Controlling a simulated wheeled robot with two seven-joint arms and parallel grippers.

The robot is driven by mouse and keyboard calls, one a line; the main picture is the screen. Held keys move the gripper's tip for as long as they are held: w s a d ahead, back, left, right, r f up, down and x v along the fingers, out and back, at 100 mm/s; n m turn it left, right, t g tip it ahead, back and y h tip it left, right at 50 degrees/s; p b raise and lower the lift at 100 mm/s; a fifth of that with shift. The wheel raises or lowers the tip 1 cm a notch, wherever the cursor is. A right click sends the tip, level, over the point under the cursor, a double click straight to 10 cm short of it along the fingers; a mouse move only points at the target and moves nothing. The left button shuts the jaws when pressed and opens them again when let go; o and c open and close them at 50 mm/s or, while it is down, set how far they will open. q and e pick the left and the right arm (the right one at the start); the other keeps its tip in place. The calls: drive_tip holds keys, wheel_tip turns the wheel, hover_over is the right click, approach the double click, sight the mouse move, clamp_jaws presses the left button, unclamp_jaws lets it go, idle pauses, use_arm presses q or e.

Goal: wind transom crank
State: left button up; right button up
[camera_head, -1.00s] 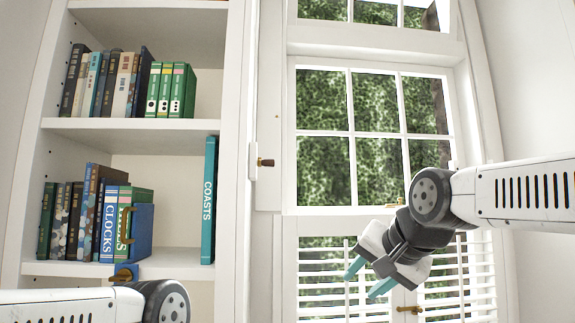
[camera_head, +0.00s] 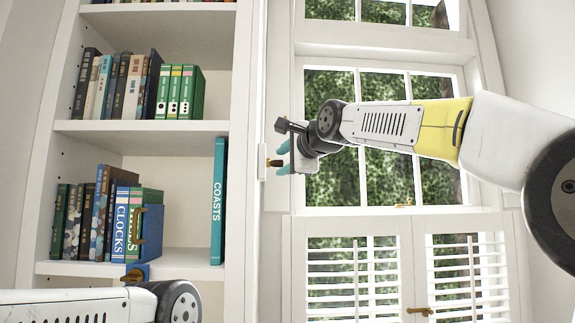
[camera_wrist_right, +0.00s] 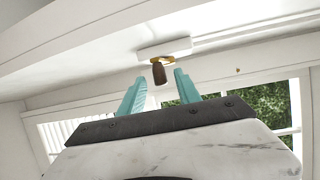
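The crank's brown knob (camera_head: 275,162) sits on a small white housing on the white upright left of the window. In the right wrist view the knob (camera_wrist_right: 158,73) hangs from a brass arm under the white housing (camera_wrist_right: 165,49). My right gripper (camera_head: 281,158) is open, its teal fingers (camera_wrist_right: 159,88) apart with the knob between or just beyond their tips. No contact shows. The transom (camera_head: 382,12) is the upper window pane row, only partly in view. My left arm shows at the lower left, but its gripper is out of view.
A white bookcase (camera_head: 178,128) with several books stands left of the crank. A teal book (camera_head: 218,200) stands near its right edge. A blue bookend with brass parts (camera_head: 151,232) stands by the lower books. A window and louvered shutters (camera_head: 355,282) lie to the right.

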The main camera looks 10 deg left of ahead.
sight(281, 163)
drive_tip(key=shift+x, duration=1.6)
clamp_jaws()
